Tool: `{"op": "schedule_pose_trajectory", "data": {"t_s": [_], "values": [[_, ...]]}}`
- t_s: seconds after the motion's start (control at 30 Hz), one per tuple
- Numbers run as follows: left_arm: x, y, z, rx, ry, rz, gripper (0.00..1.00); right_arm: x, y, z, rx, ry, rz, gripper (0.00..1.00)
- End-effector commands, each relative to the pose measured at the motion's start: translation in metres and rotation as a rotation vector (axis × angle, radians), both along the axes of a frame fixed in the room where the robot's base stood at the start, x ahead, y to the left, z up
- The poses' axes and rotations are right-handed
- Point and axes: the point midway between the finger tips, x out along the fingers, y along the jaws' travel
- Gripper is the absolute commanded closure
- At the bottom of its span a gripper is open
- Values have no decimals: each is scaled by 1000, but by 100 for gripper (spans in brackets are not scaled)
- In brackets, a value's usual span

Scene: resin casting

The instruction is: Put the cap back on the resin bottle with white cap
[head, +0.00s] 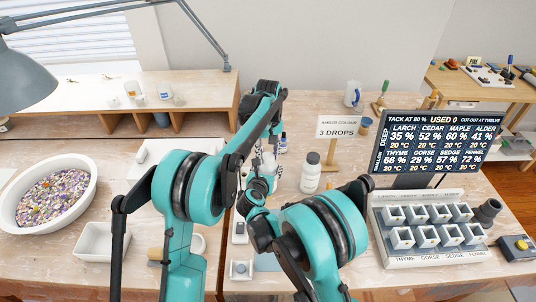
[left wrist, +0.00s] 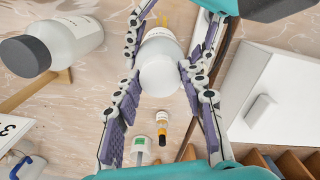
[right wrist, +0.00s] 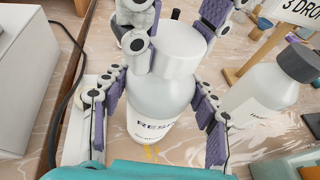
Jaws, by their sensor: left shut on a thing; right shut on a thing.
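The resin bottle (right wrist: 155,100) is white with a "RESI…" label and stands upright in the right wrist view. My right gripper (right wrist: 152,112) is shut around its body, one finger on each side. The white cap (right wrist: 180,50) is at the bottle's top; I cannot tell whether it is fully seated. My left gripper (left wrist: 161,62) is shut on the cap, which shows in the left wrist view (left wrist: 160,75) between its fingers. In the head view my arms mostly hide the bottle and cap.
A white bottle with a dark grey cap (head: 311,172) stands close on the right, near the "3 DROPS" sign (head: 338,127). A small dropper bottle (head: 283,143) stands behind. A bowl (head: 88,200) is at far left; the cup rack (head: 432,258) and display (head: 437,142) are at right.

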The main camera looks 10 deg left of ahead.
Motion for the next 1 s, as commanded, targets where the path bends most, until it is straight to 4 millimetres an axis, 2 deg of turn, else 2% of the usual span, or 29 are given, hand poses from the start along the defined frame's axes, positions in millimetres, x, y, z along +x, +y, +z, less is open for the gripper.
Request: {"op": "schedule_pose_trajectory", "data": {"t_s": [0.2,0.4,0.47,0.6,0.63,0.7,1.0], "values": [[0,0,-1,-1,1,-542,94,0,0,0,0,0,0,100],[0,0,-1,-3,1,-980,94,0,0,0,0,0,0,100],[0,0,-1,-3,1,-1067,94,0,0,0,0,0,0,100],[0,0,-1,-3,1,-1053,94,0,0,0,0,0,0,100],[0,0,-1,-3,1,-1053,55,0,0,0,0,0,0,100],[0,0,-1,-3,1,-1052,36,0,0,0,0,0,0,100],[0,0,0,-4,0,-1051,36,0,0,0,0,0,0,100]]}}
